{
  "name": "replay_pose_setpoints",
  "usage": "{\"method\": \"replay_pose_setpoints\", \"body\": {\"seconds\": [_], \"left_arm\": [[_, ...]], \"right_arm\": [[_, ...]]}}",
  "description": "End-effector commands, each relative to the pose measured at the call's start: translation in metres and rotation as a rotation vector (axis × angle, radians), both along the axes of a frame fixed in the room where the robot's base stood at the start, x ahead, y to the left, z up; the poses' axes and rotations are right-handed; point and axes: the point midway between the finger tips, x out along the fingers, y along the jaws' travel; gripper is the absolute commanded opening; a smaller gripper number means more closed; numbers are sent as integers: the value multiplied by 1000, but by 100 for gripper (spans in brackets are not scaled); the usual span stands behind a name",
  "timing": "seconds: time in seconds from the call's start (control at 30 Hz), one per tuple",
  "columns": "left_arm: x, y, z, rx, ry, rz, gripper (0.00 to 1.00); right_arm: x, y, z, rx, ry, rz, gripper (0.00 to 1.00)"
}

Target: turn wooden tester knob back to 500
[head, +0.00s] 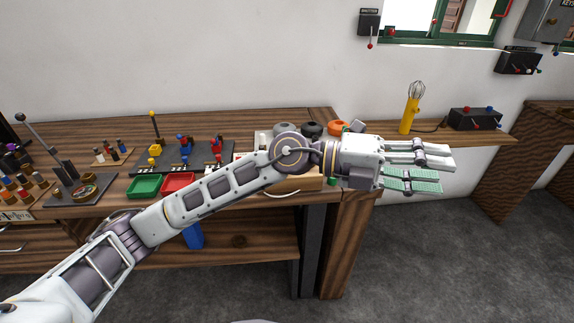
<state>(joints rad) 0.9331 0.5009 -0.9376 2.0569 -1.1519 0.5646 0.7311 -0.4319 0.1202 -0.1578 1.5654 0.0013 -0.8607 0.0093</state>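My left gripper (420,169) reaches across the view to the right, past the right end of the workbench (348,215). Its fingers are spread apart, with green pads showing on the lower one, and nothing is between them. A light wooden box (301,184) lies on the bench behind my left forearm and is mostly covered by it. I cannot tell whether it is the wooden tester. No knob or 500 mark can be made out. My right gripper is not in view.
Green (146,187) and red (178,183) trays lie on the bench. A lever device (75,190) stands at the left. A wall shelf (470,138) at the right holds a yellow whisk-like tool (410,112) and a dark box (474,119). Floor below the gripper is clear.

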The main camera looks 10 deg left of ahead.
Motion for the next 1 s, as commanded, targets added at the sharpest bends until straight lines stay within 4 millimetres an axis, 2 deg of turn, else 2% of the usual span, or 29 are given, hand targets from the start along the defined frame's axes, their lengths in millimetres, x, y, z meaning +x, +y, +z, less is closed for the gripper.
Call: {"method": "replay_pose_setpoints", "body": {"seconds": [0.23,0.47,0.7,0.87,1.0], "left_arm": [[7,6,-39,266,-119,-33,38],[28,28,-72,525,-206,-23,38],[62,68,-96,800,-272,35,38],[88,104,-103,983,-302,101,38],[112,140,-102,1140,-316,176,38]], "right_arm": [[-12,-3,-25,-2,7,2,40],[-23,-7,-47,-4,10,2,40],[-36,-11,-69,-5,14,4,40],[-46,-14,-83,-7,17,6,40],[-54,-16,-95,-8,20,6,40]]}}
